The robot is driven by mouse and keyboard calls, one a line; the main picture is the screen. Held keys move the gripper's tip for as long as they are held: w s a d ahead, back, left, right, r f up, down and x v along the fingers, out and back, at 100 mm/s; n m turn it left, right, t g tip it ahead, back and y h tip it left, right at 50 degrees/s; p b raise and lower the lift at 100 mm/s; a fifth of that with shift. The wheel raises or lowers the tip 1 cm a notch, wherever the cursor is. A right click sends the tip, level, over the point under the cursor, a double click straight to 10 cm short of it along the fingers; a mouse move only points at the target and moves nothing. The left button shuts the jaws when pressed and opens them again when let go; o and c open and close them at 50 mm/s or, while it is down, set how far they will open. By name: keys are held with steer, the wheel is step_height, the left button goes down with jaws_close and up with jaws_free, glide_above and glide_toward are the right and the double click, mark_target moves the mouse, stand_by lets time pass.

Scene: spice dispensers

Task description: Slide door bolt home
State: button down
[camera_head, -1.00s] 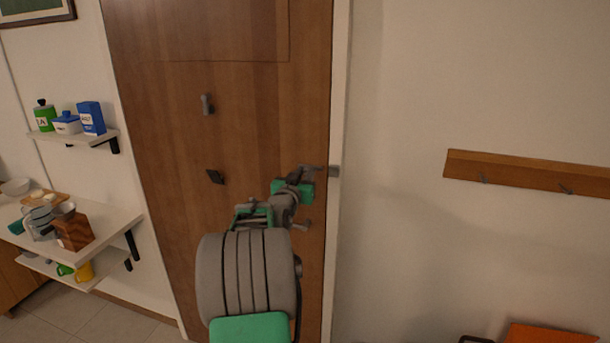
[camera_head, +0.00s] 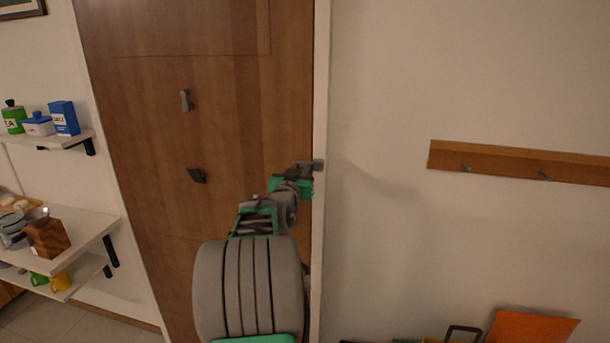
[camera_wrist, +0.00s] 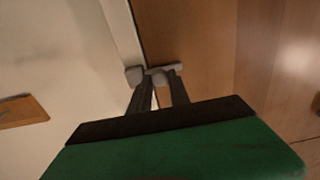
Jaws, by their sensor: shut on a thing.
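The brown wooden door (camera_head: 150,120) stands shut against its white frame (camera_head: 320,230). A small grey bolt (camera_wrist: 163,70) sits at the door's edge. My gripper (camera_head: 300,170) is shut on the bolt, with its two dark fingers around it in the wrist view (camera_wrist: 162,84). A grey keeper (camera_wrist: 134,75) sits on the frame beside the bolt; it also shows in the head view (camera_head: 318,165). The bolt's end lies close against the keeper. I cannot tell how far it reaches inside. My gripper and arm hide part of the bolt in the head view.
A grey knob (camera_head: 187,100) and a dark fitting (camera_head: 196,175) are on the door. Shelves with a blue box (camera_head: 64,118) and a wooden block (camera_head: 48,238) are at left. A hook rail (camera_head: 515,162) is on the right wall. An orange item (camera_head: 530,328) is low right.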

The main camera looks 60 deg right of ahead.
steer(key=shift+s, duration=0.25)
steer(key=c, duration=1.2)
jaws_free()
steer(key=shift+s, duration=0.1)
steer(key=shift+c, duration=0.2)
steer(key=shift+a, duration=0.15)
steer(key=b+v, duration=0.3)
steer(key=v, duration=0.4)
steer(key=shift+a, duration=0.25)
